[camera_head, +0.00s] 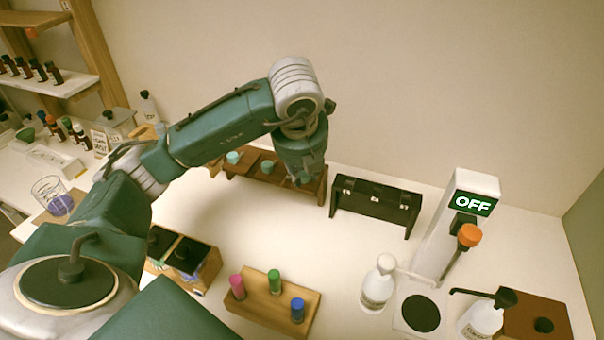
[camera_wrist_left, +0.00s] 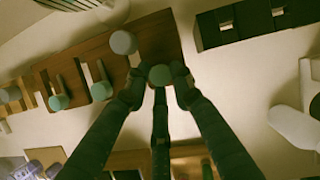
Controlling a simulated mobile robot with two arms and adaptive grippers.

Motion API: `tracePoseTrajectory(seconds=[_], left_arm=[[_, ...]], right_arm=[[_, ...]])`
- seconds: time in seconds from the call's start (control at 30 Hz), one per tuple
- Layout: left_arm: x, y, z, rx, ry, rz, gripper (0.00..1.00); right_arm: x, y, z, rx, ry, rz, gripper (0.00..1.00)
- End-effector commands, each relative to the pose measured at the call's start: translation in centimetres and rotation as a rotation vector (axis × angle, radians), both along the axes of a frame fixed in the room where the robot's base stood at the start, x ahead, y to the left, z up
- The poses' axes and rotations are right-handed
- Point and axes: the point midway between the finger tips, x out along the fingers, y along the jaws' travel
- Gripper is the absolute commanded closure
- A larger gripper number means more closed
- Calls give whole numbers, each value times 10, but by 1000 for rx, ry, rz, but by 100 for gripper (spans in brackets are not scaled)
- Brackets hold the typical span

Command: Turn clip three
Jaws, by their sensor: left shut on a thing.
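A brown wooden rack (camera_head: 318,187) with round teal-green knobs stands at the back, near the wall. In the head view, one knob (camera_head: 233,157) is at its left and another knob (camera_head: 267,166) is near its middle. My left gripper (camera_head: 303,180) points down at the rack's right end. In the left wrist view its fingers (camera_wrist_left: 158,88) are shut on a green knob (camera_wrist_left: 160,75) at the edge of the rack (camera_wrist_left: 160,32). A greyish round knob (camera_wrist_left: 123,42) is just beside it. Which clip is number three is not marked. My right gripper is out of view.
A black rack (camera_head: 372,200) stands just right of the wooden one. The middle of the table is clear.

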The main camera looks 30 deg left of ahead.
Motion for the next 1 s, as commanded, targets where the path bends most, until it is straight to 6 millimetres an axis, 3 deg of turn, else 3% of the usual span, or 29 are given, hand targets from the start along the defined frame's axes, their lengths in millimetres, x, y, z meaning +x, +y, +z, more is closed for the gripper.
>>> tracePoseTrajectory(seconds=[0.6,0.63,0.7,1.0], left_arm=[[5,1,7,-4,-24,43,100],[5,1,7,-3,-24,43,71],[5,1,7,-3,-23,42,60],[2,0,5,0,-11,40,60]], right_arm=[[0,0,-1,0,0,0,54],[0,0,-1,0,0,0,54],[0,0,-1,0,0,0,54],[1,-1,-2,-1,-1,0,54]])
